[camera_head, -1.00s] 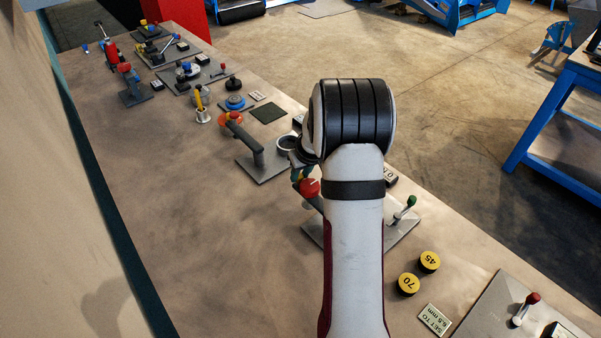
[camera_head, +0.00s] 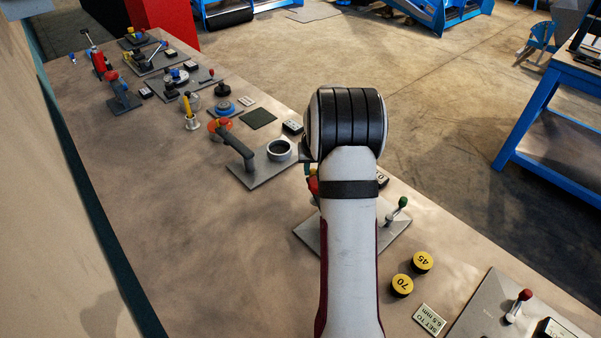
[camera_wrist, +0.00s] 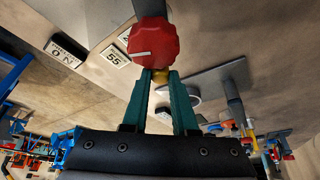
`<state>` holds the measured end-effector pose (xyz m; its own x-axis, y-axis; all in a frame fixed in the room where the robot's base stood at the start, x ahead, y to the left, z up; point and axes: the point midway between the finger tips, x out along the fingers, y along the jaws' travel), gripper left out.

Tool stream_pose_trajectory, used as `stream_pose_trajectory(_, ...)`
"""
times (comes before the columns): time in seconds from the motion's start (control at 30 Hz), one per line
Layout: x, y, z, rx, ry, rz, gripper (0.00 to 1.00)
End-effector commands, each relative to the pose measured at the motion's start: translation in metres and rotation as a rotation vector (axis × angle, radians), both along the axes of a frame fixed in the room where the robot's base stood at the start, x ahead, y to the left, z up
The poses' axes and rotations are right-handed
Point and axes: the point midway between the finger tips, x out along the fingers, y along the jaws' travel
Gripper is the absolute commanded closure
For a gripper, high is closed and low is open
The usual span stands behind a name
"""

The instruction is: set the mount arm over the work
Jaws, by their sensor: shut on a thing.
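A red knob with a yellow neck (camera_wrist: 159,75) stands on the mount arm, whose dark bar (camera_wrist: 124,8) runs to the top of the wrist view. The red knob (camera_wrist: 153,43) has a white line on its face. My gripper (camera_wrist: 160,78) is shut on the yellow neck, one teal finger on each side. In the head view the knob (camera_head: 313,184) shows just left of my arm, above a grey base plate (camera_head: 308,236) with a green-tipped lever (camera_head: 402,202). My own arm hides most of the mount arm and the work beneath it.
Two yellow discs, 45 (camera_head: 422,261) and 70 (camera_head: 402,285), lie in front of the plate. Behind it, another grey plate (camera_head: 245,180) carries a bar and a ring (camera_head: 279,150). Several more stations line the far bench. The bench's left side is clear.

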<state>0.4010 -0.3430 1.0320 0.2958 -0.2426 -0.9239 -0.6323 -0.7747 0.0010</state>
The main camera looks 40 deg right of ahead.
Motion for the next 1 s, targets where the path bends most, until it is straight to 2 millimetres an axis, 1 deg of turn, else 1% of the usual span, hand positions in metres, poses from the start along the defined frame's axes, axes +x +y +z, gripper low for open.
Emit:
stream_pose_trajectory(0.03,-0.003,-0.007,0.000,-0.002,-0.001,-0.042,1.00)
stream_pose_trajectory(0.2,-0.016,-0.028,0.001,-0.003,-0.001,-0.203,1.00)
stream_pose_trajectory(0.5,-0.046,-0.060,0.000,-0.002,-0.001,-0.490,1.00)
stream_pose_trajectory(0.8,-0.083,-0.082,0.000,-0.001,-0.001,-0.766,1.00)
stream_pose_trajectory(1.0,-0.106,-0.089,0.000,-0.001,-0.002,-0.921,1.00)
